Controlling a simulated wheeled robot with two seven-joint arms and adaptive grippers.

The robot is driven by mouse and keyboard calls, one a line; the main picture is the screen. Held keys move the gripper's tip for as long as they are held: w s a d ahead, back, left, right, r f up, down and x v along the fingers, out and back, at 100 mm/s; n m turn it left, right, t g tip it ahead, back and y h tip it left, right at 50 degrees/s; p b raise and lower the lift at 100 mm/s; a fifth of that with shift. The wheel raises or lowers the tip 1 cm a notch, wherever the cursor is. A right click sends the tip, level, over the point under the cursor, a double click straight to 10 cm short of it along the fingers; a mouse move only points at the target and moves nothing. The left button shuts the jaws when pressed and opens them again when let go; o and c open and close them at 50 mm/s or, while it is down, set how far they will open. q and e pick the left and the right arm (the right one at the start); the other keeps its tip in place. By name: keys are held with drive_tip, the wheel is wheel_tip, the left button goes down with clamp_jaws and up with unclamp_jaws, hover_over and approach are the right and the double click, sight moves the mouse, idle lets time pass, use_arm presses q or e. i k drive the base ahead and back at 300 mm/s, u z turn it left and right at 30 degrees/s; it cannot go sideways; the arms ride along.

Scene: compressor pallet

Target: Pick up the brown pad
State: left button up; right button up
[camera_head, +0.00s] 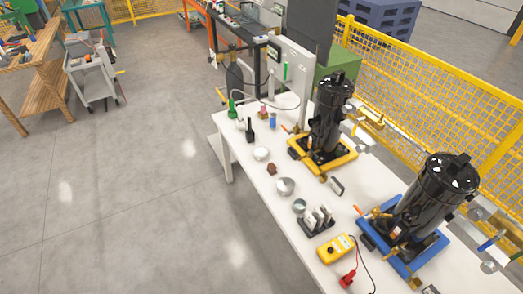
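A small dark brown piece (272,169), likely the brown pad, lies on the white table (258,192) near its left edge. It sits between a white round dish (261,154) and a metal round dish (285,187), apart from both. It is small in the view, so its exact shape is hard to tell. Neither of my grippers shows in the head view.
Black compressors stand on a yellow pallet (340,164) and a blue pallet (404,268) on the table's right side. A yellow meter (335,249), a dark rack (316,226) and bottles stand nearby. Yellow fencing (440,100) runs behind. The floor left of the table is clear.

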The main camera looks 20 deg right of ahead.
sight(271, 169)
drive_tip(key=i, duration=1.15)
drive_tip(key=z, duration=1.8)
